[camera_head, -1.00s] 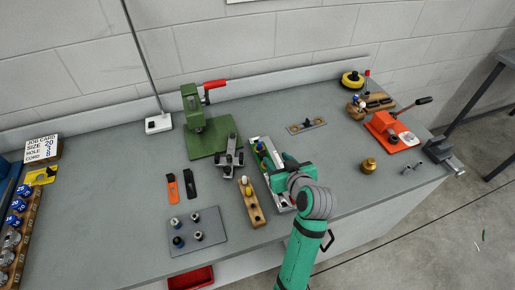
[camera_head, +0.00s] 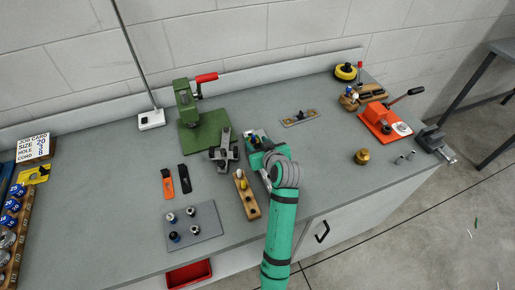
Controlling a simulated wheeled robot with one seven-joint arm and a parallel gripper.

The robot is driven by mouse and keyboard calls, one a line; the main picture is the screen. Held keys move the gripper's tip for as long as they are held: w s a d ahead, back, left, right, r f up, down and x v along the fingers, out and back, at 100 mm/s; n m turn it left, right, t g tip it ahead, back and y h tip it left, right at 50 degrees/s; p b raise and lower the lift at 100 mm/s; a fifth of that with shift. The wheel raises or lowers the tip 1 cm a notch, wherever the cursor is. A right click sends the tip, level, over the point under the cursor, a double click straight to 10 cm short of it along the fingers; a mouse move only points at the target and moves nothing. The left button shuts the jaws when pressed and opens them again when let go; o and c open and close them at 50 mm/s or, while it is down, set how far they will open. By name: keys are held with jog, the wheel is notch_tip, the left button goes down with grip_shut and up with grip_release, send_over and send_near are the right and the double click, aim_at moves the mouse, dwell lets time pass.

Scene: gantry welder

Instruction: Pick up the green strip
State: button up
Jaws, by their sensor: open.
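Small thin green pieces lie on the floor at the far right; the clearest is a green strip (camera_head: 476,222). I cannot tell whether one of these is the task's strip. My teal gripper (camera_head: 262,160) is over the light tray on the bench, left of its wrist, far from the floor pieces. A bit of green (camera_head: 251,140) shows at the tray's far end, too small to identify. The gripper is open; its fingertips and most of the tray are hidden behind the hand and arm.
A grey clamp-like tool (camera_head: 223,150) and a wooden block with pegs (camera_head: 246,195) stand close left of my gripper. A green press (camera_head: 200,125) is behind. A brass weight (camera_head: 362,156) and orange tool (camera_head: 385,125) are right. Bench between is mostly clear.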

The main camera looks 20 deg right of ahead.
jog(key=shift+w, duration=0.1)
jog(key=shift+c, duration=0.2)
jog(key=shift+d, duration=0.1)
grip_shut()
jog(key=shift+a, duration=0.4)
